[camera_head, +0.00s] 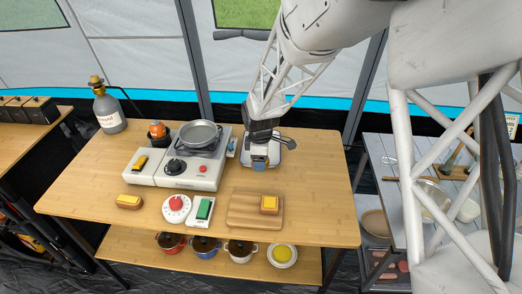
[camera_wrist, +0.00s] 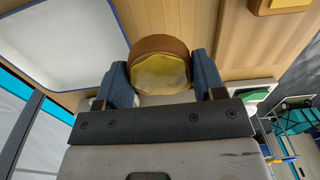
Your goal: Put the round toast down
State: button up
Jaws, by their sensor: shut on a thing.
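The round toast (camera_wrist: 160,72) has a brown crust and a yellow top. In the wrist view it sits between the two blue finger pads of my gripper (camera_wrist: 160,85), which is shut on it. In the head view my gripper (camera_head: 260,162) points down over the table, right of the stove; the toast is too small and covered to make out there. A white tray (camera_wrist: 60,45) with a blue rim lies beside the held toast in the wrist view. In the head view the tray (camera_head: 287,143) shows partly behind my gripper.
A wooden board (camera_head: 240,210) with a square yellow-topped toast (camera_head: 269,204) lies at the front. A stove (camera_head: 205,172) with a pan (camera_head: 200,134), a red-knobbed timer (camera_head: 176,207) and a green-topped item (camera_head: 204,209) stand left. The right end of the wooden table (camera_head: 325,190) is clear.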

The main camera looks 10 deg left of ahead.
jog(key=shift+s+d+f, duration=0.1)
jog(key=shift+d+f, duration=0.1)
jog(key=shift+d, duration=0.45)
jog(key=shift+d+f, duration=0.25)
jog(key=shift+d, duration=0.4)
jog(key=shift+s+d+f, duration=0.1)
jog(key=shift+d+f, duration=0.1)
jog(key=shift+d, duration=0.45)
jog(key=shift+w+a, duration=0.1)
jog(key=shift+w, duration=0.05)
send_over(275, 147)
jog(key=s+a, duration=0.2)
jog(key=a, duration=0.4)
jog(key=shift+d+f, duration=0.2)
jog(key=shift+f, duration=0.55)
jog(key=shift+f, duration=1.75)
jog(key=shift+f, duration=0.1)
jog(key=o, duration=0.9)
jog(key=shift+f, duration=0.1)
jog(key=shift+r, duration=0.2)
